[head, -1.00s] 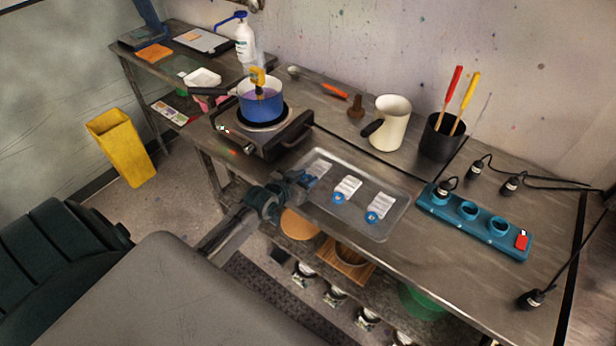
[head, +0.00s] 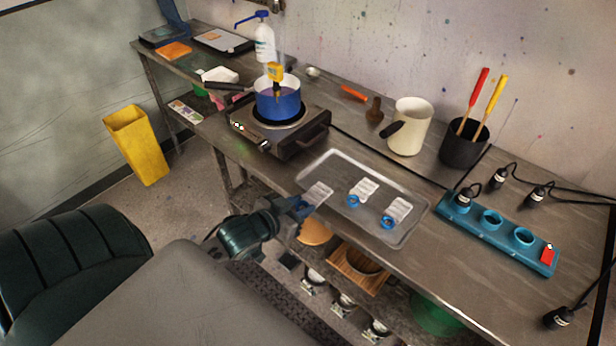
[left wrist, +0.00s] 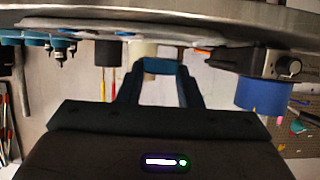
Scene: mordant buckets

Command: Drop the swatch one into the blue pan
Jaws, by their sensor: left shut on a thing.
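The blue pan (head: 278,103) sits on the hot plate, with purple liquid and a yellow thermometer-like tool in it. My left gripper (head: 302,208) is shut on a pale swatch (head: 319,193) at the near left edge of the metal tray (head: 405,236). Two similar swatches with blue rings, a middle one (head: 362,191) and a right one (head: 396,211), lie on the tray. Labels are too small to read. The left wrist view is upside down and shows my left gripper's fingers (left wrist: 160,66) and the blue pan (left wrist: 262,95). My right gripper is not in view.
The hot plate (head: 312,142) stands left of and behind the tray. A cream jug (head: 411,128), a black cup with red and yellow handles (head: 463,146) and a teal socket strip (head: 500,233) with cables stand to the right. A white pump bottle (head: 264,42) stands behind the pan.

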